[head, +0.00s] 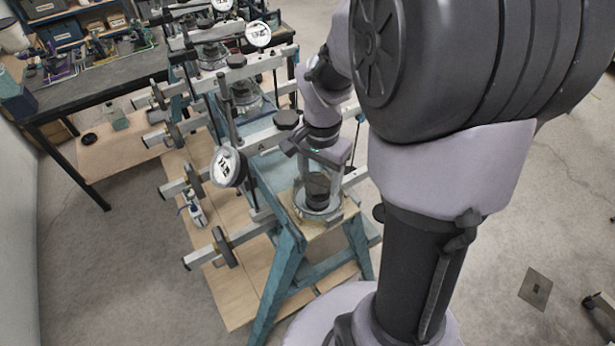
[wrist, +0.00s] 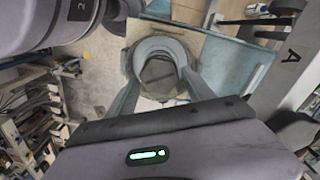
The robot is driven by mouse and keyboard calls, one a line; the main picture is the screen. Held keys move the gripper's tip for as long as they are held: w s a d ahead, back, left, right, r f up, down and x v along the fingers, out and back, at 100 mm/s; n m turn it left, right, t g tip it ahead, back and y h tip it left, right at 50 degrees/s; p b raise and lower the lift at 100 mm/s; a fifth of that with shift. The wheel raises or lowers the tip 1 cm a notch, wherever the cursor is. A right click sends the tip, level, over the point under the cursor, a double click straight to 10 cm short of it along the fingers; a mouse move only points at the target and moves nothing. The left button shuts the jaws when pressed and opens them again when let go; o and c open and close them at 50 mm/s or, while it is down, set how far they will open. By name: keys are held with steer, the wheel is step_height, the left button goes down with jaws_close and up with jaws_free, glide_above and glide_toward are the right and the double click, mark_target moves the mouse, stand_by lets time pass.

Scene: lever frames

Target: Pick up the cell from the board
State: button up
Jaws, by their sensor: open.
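The cell is a dark round cylinder (head: 318,192) with a pale, clear-looking ring around its base. It stands upright on a small wooden board (head: 345,212) at the near end of the blue stand. My gripper (head: 319,178) points down over the cell, fingers spread, one on each side. In the wrist view the cell's dark top (wrist: 159,73) sits inside a grey ring, between the two open fingertips (wrist: 160,84). I cannot tell whether the fingers touch the cell. My gripper partly hides it.
Lever arms with weights (head: 226,248) and round dial gauges (head: 228,166) stand just left of the cell. More such frames line up behind. A dark workbench (head: 95,80) with tools is at the back left. Bare floor (head: 500,200) lies to the right.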

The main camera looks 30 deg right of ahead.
mark_target(319, 185)
step_height(319, 185, down, 5)
steer(key=shift+s+a+r, duration=0.1)
steer(key=shift+s+a, duration=0.05)
steer(key=shift+f, duration=0.25)
steer(key=shift+r, duration=0.1)
steer(key=shift+c, duration=1.4)
jaws_close()
